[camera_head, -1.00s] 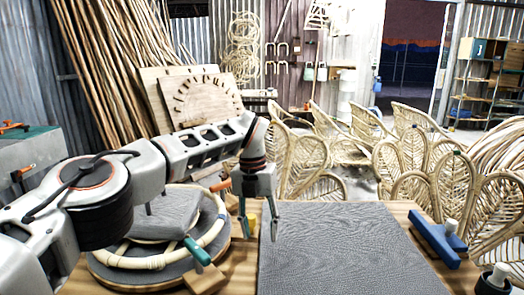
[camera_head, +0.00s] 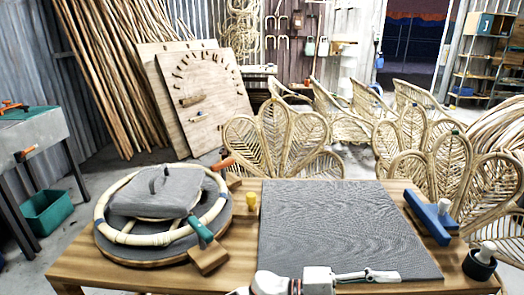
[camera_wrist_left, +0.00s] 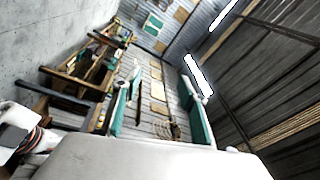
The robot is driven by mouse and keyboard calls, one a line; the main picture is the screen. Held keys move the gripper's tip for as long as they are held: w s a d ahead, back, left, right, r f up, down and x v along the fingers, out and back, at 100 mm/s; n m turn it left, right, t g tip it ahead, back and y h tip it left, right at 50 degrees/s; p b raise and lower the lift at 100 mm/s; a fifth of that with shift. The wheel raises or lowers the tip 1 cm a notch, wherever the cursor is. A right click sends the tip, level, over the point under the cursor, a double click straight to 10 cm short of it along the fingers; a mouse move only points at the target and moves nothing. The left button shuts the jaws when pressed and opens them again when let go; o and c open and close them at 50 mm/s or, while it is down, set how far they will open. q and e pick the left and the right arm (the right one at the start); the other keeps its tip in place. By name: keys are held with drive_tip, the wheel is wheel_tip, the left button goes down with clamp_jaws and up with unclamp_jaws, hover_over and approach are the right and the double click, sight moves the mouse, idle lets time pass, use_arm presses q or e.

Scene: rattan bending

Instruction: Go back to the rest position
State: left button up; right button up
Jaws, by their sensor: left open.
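My left gripper (camera_wrist_left: 160,88) shows in the left wrist view as two green fingers spread apart, with nothing between them. It points away from the table toward a corrugated wall and shelves. Part of one of my arms (camera_head: 300,282) shows at the bottom edge, in front of the table. My right gripper is in neither view. On the wooden table (camera_head: 245,270), a pale rattan ring (camera_head: 128,236) lies on a round grey board with a grey cushion (camera_head: 152,200) inside it.
A blue tool (camera_head: 430,215) and a black cup (camera_head: 478,266) stand at the right. A green-handled wooden tool (camera_head: 207,250) and a yellow peg (camera_head: 251,201) are left of the mat. Rattan chairs (camera_head: 285,140) stand behind.

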use_arm(q)
drive_tip(key=w+a+f+n+t+y+p, duration=0.1)
drive_tip(key=w+a+f+n+t+y, duration=0.15)
drive_tip(key=a+n+t, duration=0.4)
drive_tip(key=w+a+f+n+t+y, duration=0.1)
drive_tip(key=a+f+n+t+y, duration=0.1)
drive_tip(key=a+f+n+t, duration=0.4)
drive_tip(key=w+a+f+n+t+y+p, duration=0.1)
drive_tip(key=w+a+n+t+y, duration=0.15)
drive_tip(key=a+n+t, duration=0.4)
drive_tip(key=s+a+f+n+g+y, duration=0.2)
drive_tip(key=s+a+f, duration=0.3)
drive_tip(key=a, duration=0.4)
drive_tip(key=s+a+f+n+g+y+p, duration=0.1)
drive_tip(key=s+a+f+n+y, duration=0.3)
drive_tip(key=a, duration=0.4)
drive_tip(key=s+a+f+n+g+y, duration=0.2)
drive_tip(key=s+a+f+n+y, duration=0.2)
drive_tip(key=s+a+f, duration=0.3)
drive_tip(key=s+a, duration=0.1)
drive_tip(key=a, duration=0.1)
drive_tip(key=shift+s+a+f+g+p, duration=0.25)
drive_tip(key=shift+a+f+g+p, duration=0.05)
drive_tip(key=shift+a, duration=0.05)
use_arm(e)
drive_tip(key=shift+s+a+r, duration=0.2)
drive_tip(key=shift+r, duration=0.35)
drive_tip(key=shift+s+a+r, duration=0.15)
drive_tip(key=shift+r, duration=0.4)
